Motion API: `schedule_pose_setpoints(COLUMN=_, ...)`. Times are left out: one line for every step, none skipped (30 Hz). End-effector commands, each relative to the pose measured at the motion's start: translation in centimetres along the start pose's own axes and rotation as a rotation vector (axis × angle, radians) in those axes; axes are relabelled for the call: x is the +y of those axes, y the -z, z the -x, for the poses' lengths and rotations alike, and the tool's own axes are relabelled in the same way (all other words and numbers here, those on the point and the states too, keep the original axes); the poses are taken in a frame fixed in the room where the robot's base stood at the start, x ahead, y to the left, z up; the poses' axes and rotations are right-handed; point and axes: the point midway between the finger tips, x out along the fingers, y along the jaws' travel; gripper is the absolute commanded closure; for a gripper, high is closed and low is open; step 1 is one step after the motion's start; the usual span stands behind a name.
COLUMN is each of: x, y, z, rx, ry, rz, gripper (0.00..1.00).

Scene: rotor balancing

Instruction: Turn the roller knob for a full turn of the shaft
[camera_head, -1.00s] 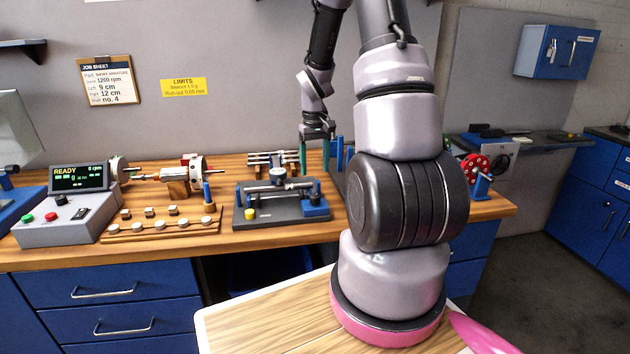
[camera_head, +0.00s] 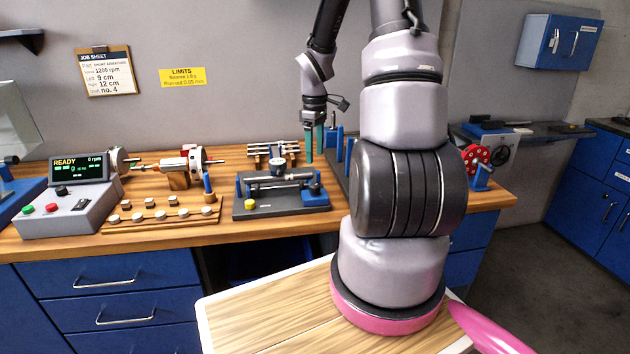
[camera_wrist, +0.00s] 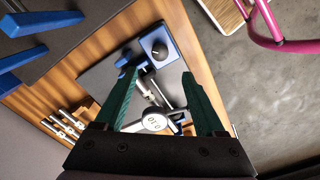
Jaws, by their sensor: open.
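The run-out fixture is a dark base plate (camera_head: 240,211) with blue posts, a dial gauge (camera_head: 277,167) and a shaft (camera_head: 272,184) lying across it. A blue block (camera_head: 315,196) stands at its right end. In the wrist view the roller knob (camera_wrist: 160,50) is a small black round knob with a pale mark on this block. My gripper (camera_head: 314,146) is open and empty, with green fingers pointing down, above and behind the block. In the wrist view my gripper (camera_wrist: 158,76) frames the dial gauge (camera_wrist: 154,121) and shaft, with the knob just beyond the fingertips.
Left of the fixture are a wooden rack (camera_head: 160,215) with small weights, a balancing machine with a rotor (camera_head: 172,165) and a display reading READY (camera_head: 79,171). Metal shafts (camera_head: 273,151) lie behind the fixture. Blue posts (camera_head: 340,143) stand near my gripper. A red disc (camera_head: 477,160) is at right.

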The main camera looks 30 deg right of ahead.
Motion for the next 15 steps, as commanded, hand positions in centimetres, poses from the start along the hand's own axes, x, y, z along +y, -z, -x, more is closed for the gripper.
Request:
schedule_pose_setpoints(x=0.0, y=0.0, z=-0.2, rx=0.000, ry=0.001, rz=0.023, gripper=0.28)
schedule_pose_setpoints(x=0.0, y=0.0, z=-0.4, rx=-0.001, ry=0.001, rz=0.032, gripper=0.28)
schedule_pose_setpoints(x=-0.1, y=0.0, z=-0.8, rx=-0.001, ry=0.002, rz=0.037, gripper=0.28)
schedule_pose_setpoints(x=-0.1, y=0.0, z=-1.1, rx=-0.002, ry=0.002, rz=0.037, gripper=0.28)
schedule_pose_setpoints(x=-0.1, y=0.0, z=-1.5, rx=-0.001, ry=0.003, rz=0.037, gripper=0.28)
schedule_pose_setpoints(x=-0.1, y=0.0, z=-2.2, rx=-0.002, ry=0.004, rz=0.036, gripper=0.28)
schedule_pose_setpoints(x=-0.1, y=0.0, z=-2.8, rx=-0.002, ry=0.004, rz=0.036, gripper=0.28)
schedule_pose_setpoints(x=-0.1, y=0.0, z=-3.3, rx=-0.003, ry=0.005, rz=0.035, gripper=0.28)
schedule_pose_setpoints(x=-0.1, y=0.0, z=-4.2, rx=-0.003, ry=0.005, rz=0.036, gripper=0.28)
schedule_pose_setpoints(x=-0.1, y=0.0, z=-4.8, rx=-0.003, ry=0.005, rz=0.035, gripper=0.28)
schedule_pose_setpoints(x=-0.2, y=0.0, z=-5.4, rx=-0.003, ry=0.005, rz=0.036, gripper=0.28)
schedule_pose_setpoints(x=-0.1, y=0.0, z=-6.1, rx=-0.003, ry=0.004, rz=0.036, gripper=0.28)
schedule_pose_setpoints(x=-0.1, y=0.0, z=-6.7, rx=-0.003, ry=0.004, rz=0.035, gripper=0.28)
schedule_pose_setpoints(x=-0.1, y=0.0, z=-7.2, rx=-0.003, ry=0.004, rz=0.035, gripper=0.28)
schedule_pose_setpoints(x=-0.1, y=0.0, z=-7.9, rx=-0.002, ry=0.003, rz=0.035, gripper=0.28)
